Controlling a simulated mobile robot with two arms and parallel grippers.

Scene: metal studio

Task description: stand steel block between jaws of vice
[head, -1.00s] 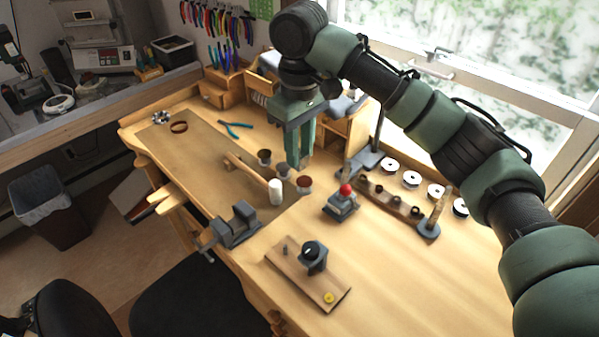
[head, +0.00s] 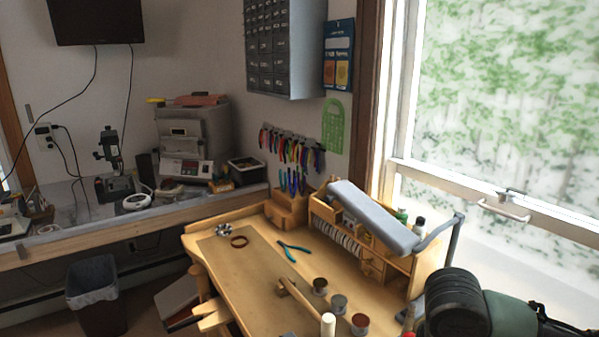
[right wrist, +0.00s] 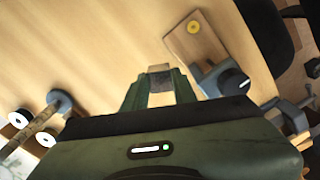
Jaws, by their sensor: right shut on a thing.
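In the right wrist view my right gripper (right wrist: 160,88) is shut on a small grey steel block (right wrist: 160,69) held between its fingertips, over the wooden bench. A grey metal thing at the right edge of that view, probably the vice (right wrist: 292,114), is partly cut off; the state of its jaws cannot be seen. The gripper is apart from it, to its left. In the head view only part of my right arm shows at the bottom right; its gripper is out of frame. My left gripper is in neither view.
White-ringed spools (right wrist: 19,119) are at left.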

